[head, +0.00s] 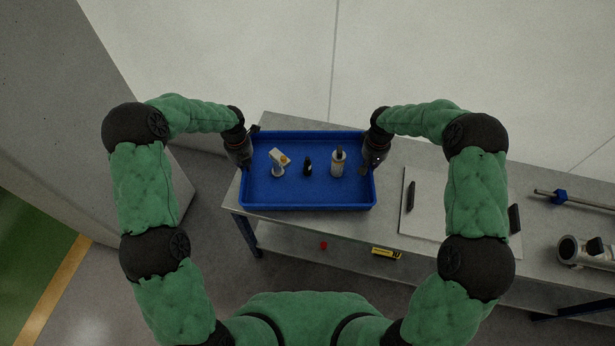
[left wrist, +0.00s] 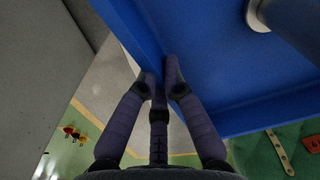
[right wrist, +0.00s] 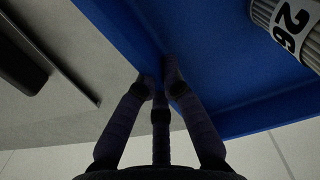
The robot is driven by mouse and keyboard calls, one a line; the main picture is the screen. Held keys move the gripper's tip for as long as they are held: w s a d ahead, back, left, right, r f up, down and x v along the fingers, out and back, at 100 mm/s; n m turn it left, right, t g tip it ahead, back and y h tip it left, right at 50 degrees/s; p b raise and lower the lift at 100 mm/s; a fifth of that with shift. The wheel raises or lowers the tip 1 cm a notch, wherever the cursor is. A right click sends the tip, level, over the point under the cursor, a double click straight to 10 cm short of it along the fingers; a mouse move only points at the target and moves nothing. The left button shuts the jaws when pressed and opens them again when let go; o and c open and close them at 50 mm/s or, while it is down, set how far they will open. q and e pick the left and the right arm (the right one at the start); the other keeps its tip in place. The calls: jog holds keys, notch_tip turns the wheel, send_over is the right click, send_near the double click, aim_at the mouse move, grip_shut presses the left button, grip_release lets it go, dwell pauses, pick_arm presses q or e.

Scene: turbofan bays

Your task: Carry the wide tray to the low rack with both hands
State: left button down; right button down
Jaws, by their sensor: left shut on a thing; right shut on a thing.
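The wide blue tray (head: 308,197) is over the left end of a grey workbench in the head view. I cannot tell whether it rests on the top or hangs just above it. It holds a white and yellow piece (head: 279,161), a small black item (head: 307,166) and a white cylinder with a dark top (head: 338,163). My left gripper (head: 243,160) is shut on the tray's left wall, which passes between its fingers in the left wrist view (left wrist: 160,78). My right gripper (head: 373,162) is shut on the right wall, also seen in the right wrist view (right wrist: 160,80).
Right of the tray, the workbench (head: 395,200) bears a pale plate (head: 425,203) with black handles, a rod with a blue collar (head: 560,196) and a metal cylinder (head: 585,252). A lower shelf holds a yellow item (head: 386,253) and a red one (head: 323,245). A grey block stands left.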

pick_arm(q)
jog(key=shift+f+b, duration=0.3)
jog(key=shift+f, duration=0.1)
pick_arm(e)
jog(key=shift+f, duration=0.4)
pick_arm(q)
jog(key=c, duration=1.8)
grip_release()
jog(key=shift+f, duration=0.1)
pick_arm(e)
jog(key=c, duration=1.8)
grip_release()
jog(key=shift+f, duration=0.1)
pick_arm(q)
jog(key=o, duration=0.4)
pick_arm(e)
jog(key=o, duration=0.4)
jog(key=shift+r, duration=0.5)
pick_arm(q)
notch_tip(320, 180, up, 12)
jog(key=shift+r, duration=0.1)
pick_arm(e)
notch_tip(320, 180, up, 11)
jog(key=shift+r, duration=0.1)
